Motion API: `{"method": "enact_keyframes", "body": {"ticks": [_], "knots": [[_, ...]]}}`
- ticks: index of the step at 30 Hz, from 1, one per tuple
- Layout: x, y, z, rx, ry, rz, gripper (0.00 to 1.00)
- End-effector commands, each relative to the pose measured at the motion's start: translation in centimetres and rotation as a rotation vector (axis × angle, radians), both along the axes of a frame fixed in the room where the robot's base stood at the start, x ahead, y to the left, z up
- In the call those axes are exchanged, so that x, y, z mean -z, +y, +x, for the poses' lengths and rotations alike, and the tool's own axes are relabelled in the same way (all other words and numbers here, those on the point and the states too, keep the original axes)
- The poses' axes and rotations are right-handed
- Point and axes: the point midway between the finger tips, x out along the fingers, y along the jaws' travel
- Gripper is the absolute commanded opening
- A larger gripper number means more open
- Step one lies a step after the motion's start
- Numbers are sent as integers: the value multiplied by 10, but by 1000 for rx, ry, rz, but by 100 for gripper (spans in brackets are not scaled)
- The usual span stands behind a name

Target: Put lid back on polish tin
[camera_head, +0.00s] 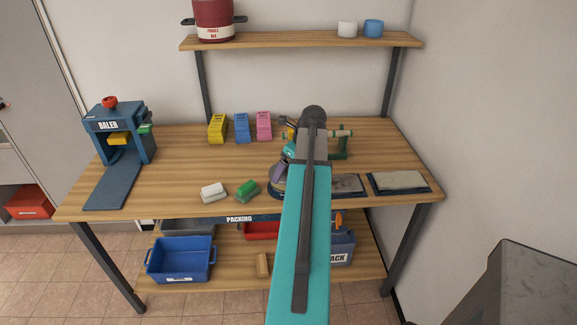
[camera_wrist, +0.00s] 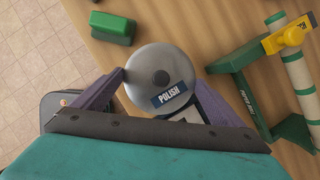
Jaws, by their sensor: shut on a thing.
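My gripper (camera_wrist: 160,84) points down with its purple fingers on either side of a round grey lid (camera_wrist: 150,62). The lid has a dark central knob and a "POLISH" label, and the gripper is shut on it. In the head view, my arm hides most of my gripper (camera_head: 288,168). A dark round object (camera_head: 276,190) shows beside my arm near the table's front edge. I cannot tell there which part is lid and which is tin. The tin is not clear in the wrist view, so I cannot tell whether the lid touches it.
A green block (camera_head: 247,190) and a white block (camera_head: 213,192) lie left of my arm. Two slabs, including the right one (camera_head: 398,181), lie to its right. A green stand (camera_wrist: 250,90) with a roll is close by. A baler (camera_head: 118,130) stands far left.

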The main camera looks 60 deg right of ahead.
Motion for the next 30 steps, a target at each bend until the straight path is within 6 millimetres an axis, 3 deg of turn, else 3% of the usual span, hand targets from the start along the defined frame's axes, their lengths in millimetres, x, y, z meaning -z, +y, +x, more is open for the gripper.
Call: {"method": "enact_keyframes", "body": {"ticks": [12, 30], "knots": [[24, 0, 0, 0, 0, 0, 71], [27, 0, 0, -1, 0, 0, 71]]}}
